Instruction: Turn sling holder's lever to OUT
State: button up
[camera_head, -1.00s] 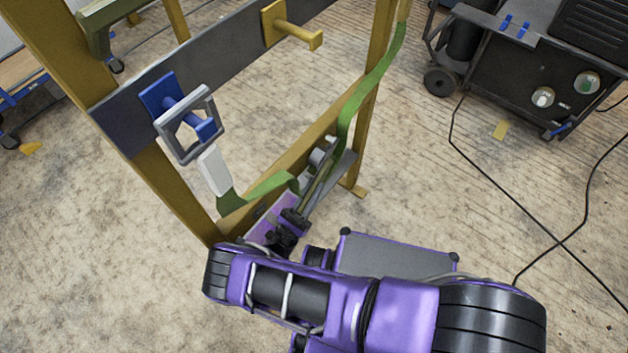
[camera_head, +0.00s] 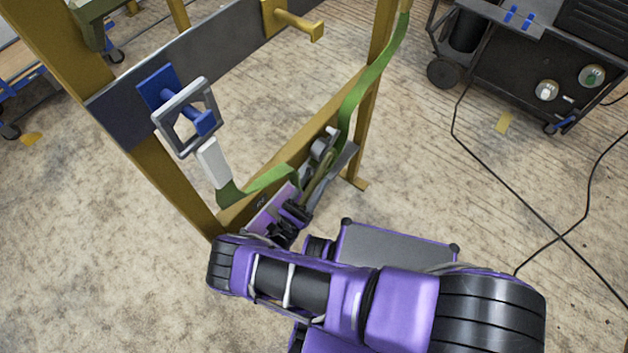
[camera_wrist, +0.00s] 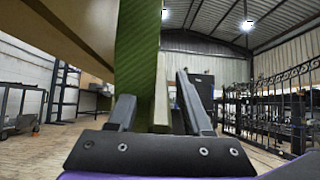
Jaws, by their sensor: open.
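A green sling (camera_head: 368,88) runs down from the upper right post, past a grey round fitting (camera_head: 322,148) on the lower yellow beam, and left to a white end piece (camera_head: 213,165). That end piece hangs from a grey square ring (camera_head: 187,117) on a blue peg holder (camera_head: 157,92). I cannot clearly make out a lever or an OUT mark. My gripper (camera_head: 298,212) is low by the beam, just below and left of the fitting. In the wrist view its two fingers (camera_wrist: 160,108) are apart, with a green strip (camera_wrist: 137,60) standing upright between or just beyond them; contact cannot be told.
A yellow frame (camera_head: 180,185) with a grey crossbar (camera_head: 220,62) and a yellow peg (camera_head: 298,25) surrounds the sling. A dark machine (camera_head: 545,70) stands at the upper right, with black cables (camera_head: 500,190) on the floor.

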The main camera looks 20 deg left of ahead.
jog(key=shift+s+f, duration=0.1)
jog(key=shift+f, duration=0.05)
jog(key=s+a, duration=0.5)
jog(key=s, duration=0.6)
jog(key=shift+s+f, duration=0.25)
jog(key=shift+s, duration=0.15)
